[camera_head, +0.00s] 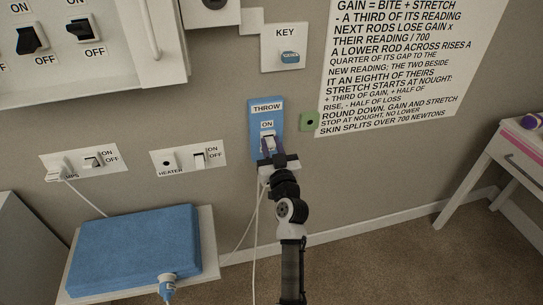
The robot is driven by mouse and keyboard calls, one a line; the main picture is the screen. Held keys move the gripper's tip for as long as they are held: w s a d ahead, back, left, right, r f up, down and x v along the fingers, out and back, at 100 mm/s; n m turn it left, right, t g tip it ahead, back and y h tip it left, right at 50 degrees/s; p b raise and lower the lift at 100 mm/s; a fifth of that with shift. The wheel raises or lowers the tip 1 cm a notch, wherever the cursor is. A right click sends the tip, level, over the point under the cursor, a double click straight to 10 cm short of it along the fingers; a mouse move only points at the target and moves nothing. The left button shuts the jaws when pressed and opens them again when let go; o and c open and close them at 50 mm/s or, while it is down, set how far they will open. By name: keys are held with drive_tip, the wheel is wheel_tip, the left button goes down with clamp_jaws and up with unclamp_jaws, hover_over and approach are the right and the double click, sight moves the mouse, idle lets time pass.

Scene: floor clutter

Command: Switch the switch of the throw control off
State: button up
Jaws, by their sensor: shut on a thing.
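The throw control is a blue plate (266,115) on the wall, labelled THROW, with ON printed below that. Its pale switch (268,141) shows under the ON label, between or just behind my fingertips. My gripper (269,150) is at the lower part of the plate, right at the switch, and is shut on it as far as I can see. The gripper and wrist hide the bottom of the plate and any label there. Which way the switch is tipped is hard to tell at this size.
A green wall piece (310,122) sits just right of the plate. The heater switch panel (189,158) and another ON/OFF panel (84,162) are to the left. A blue box (135,250) rests on a shelf below. A white table (500,165) stands at right.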

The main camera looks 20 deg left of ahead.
drive_tip(key=shift+f+b, duration=0.25)
drive_tip(key=shift+b, duration=0.65)
drive_tip(key=shift+r+t+b, duration=0.2)
drive_tip(key=shift+t+b, duration=0.1)
drive_tip(key=o, duration=1)
drive_tip(key=shift+s+f, duration=0.15)
drive_tip(key=shift+f, duration=0.05)
